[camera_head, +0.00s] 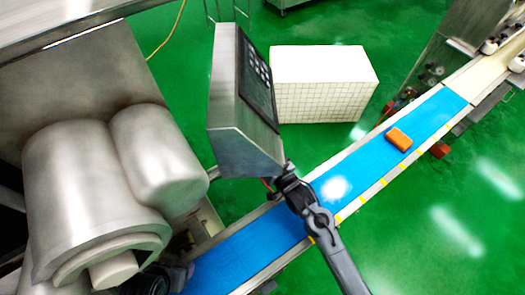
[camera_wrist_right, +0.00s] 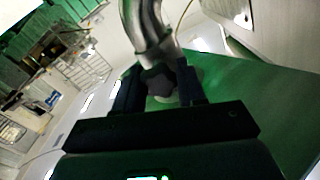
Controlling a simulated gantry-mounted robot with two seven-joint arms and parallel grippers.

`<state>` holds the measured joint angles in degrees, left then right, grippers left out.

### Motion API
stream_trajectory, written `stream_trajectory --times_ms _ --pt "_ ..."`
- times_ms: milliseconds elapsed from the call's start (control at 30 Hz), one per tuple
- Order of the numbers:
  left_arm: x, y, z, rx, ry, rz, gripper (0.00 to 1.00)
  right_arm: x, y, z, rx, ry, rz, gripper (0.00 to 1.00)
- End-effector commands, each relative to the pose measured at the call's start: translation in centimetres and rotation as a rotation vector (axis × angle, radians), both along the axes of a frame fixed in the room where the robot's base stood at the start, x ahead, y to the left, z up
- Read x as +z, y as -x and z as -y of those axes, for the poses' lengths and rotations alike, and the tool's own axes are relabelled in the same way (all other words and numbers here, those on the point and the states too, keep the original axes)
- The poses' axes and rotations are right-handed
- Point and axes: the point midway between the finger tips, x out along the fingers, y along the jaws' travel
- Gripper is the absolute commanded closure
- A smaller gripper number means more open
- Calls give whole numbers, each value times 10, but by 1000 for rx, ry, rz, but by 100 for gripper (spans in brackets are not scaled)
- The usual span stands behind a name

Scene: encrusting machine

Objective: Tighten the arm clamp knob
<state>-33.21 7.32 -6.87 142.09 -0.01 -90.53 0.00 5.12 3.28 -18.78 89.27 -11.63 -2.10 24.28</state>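The arm clamp knob (camera_wrist_right: 158,82) is a dark lobed knob below a curved metal tube (camera_wrist_right: 146,25) in the right wrist view. The two dark fingers of my right gripper (camera_wrist_right: 160,90) stand on either side of it, spread about the knob's width. Whether they press on the knob is too dark to tell. In the head view, my right arm comes in from the bottom right, and its gripper (camera_head: 281,180) is at the lower corner of the metal control box (camera_head: 232,125). The knob is hidden there.
A blue conveyor belt (camera_head: 240,248) runs diagonally under my right arm, with an orange piece (camera_head: 399,139) on it. A large steel machine (camera_head: 85,185) fills the left side. A white tiled block (camera_head: 322,85) stands behind the control box. Green floor is open at the lower right.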

Motion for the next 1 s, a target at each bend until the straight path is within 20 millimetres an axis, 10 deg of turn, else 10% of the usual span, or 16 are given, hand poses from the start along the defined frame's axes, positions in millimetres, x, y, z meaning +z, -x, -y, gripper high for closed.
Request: stream_trajectory --times_ms 167,867,900,1000 --pt "0 0 1 3 4 0 36 1 0 0 -1 -1 2 92" --pt "28 0 2 5 8 0 36 2 -1 1 0 -219 -119 92" --pt "28 0 1 4 6 0 36 2 -1 1 0 -219 -119 57" --pt "28 0 1 1 2 0 36 2 -1 1 0 -217 -120 42"
